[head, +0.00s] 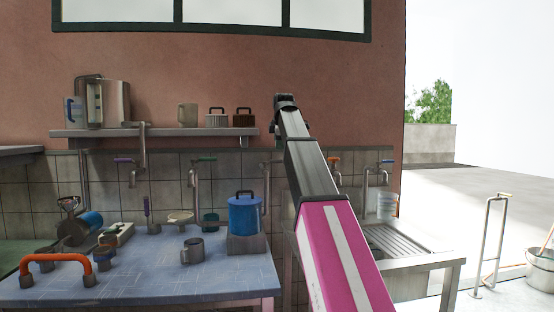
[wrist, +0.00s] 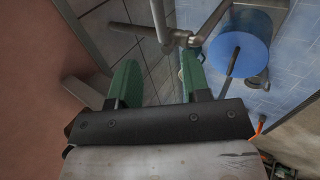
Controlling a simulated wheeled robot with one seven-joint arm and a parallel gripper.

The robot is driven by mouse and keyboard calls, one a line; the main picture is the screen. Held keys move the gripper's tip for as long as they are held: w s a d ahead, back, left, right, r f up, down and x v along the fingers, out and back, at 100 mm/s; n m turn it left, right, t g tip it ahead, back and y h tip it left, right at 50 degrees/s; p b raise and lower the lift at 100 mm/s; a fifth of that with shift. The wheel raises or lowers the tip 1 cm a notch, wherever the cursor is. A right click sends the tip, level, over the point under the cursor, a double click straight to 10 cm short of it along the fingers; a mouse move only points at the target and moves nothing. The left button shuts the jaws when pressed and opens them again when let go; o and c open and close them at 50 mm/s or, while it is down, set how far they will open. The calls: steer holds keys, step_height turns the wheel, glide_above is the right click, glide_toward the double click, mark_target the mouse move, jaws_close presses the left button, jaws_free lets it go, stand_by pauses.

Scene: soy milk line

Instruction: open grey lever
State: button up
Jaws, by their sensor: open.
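A wall tap with a grey lever (head: 273,162) shows in the head view, between the blue canister and my arm. In the wrist view a grey pipe and tap joint (wrist: 177,38) lie just beyond my fingers, with a grey bar (wrist: 130,29), which looks like the lever, reaching left from it. My gripper (wrist: 160,80) has two green fingers, spread apart with nothing between them. The tap is ahead of the fingers, nearer the right one; I cannot tell if they touch. In the head view my arm hides the gripper.
Other taps have purple (head: 123,160), green (head: 205,159) and orange (head: 333,158) levers. A blue canister (head: 245,215) stands on the blue table (head: 150,273) below. A shelf (head: 160,133) with containers is at the upper left. A steel sink (head: 425,262) is at the right.

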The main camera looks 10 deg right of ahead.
mark_target(274, 161)
steer(key=x, duration=0.9)
jaws_close()
